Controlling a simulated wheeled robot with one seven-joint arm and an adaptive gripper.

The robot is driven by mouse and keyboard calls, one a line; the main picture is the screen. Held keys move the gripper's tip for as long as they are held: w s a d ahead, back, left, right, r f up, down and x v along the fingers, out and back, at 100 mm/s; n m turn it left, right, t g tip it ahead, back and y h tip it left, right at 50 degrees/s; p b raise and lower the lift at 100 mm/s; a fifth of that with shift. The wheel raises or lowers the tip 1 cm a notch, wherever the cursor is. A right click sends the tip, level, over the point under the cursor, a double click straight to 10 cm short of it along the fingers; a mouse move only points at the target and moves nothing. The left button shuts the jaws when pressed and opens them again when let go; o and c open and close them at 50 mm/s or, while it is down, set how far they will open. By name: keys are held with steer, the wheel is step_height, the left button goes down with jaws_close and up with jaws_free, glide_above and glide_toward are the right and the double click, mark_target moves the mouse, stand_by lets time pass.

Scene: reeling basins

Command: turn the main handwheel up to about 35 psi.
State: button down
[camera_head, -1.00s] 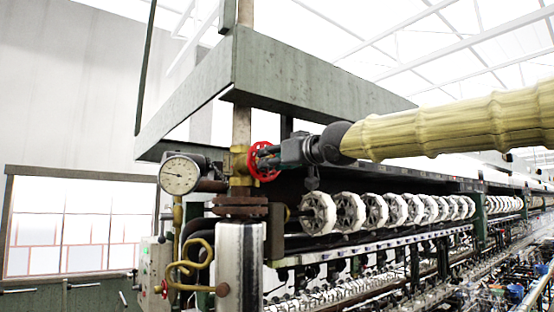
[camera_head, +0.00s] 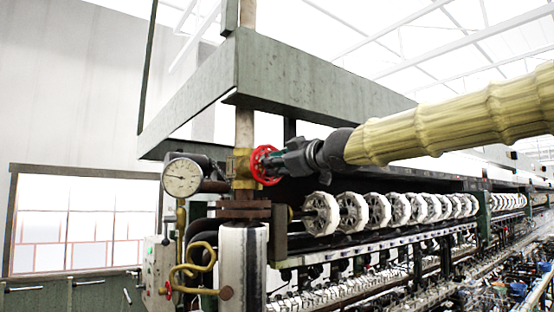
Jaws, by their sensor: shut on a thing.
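The red main handwheel (camera_head: 262,174) sits on the right side of a brass valve (camera_head: 241,167) on the vertical pipe. My gripper (camera_head: 276,162) comes in from the right and is shut on the wheel's rim; its fingers hide part of the wheel. A round white-faced pressure gauge (camera_head: 182,178) stands left of the valve, joined to it by a short pipe. Its needle is thin, and its numbers are too small to read.
A grey-green hood (camera_head: 300,78) hangs above the valve and my arm. White reels (camera_head: 395,209) run in a row below my arm to the right. A curled brass pipe (camera_head: 190,272) and a control box (camera_head: 158,265) stand below the gauge.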

steer(key=n+b, duration=0.4)
steer(key=n, duration=1.6)
steer(key=c, duration=1.4)
jaws_free()
steer(key=shift+o, duration=0.2)
steer(key=shift+d, duration=0.1)
steer(key=p+v, duration=0.2)
steer(key=v, duration=0.5)
steer(key=shift+p, duration=0.35)
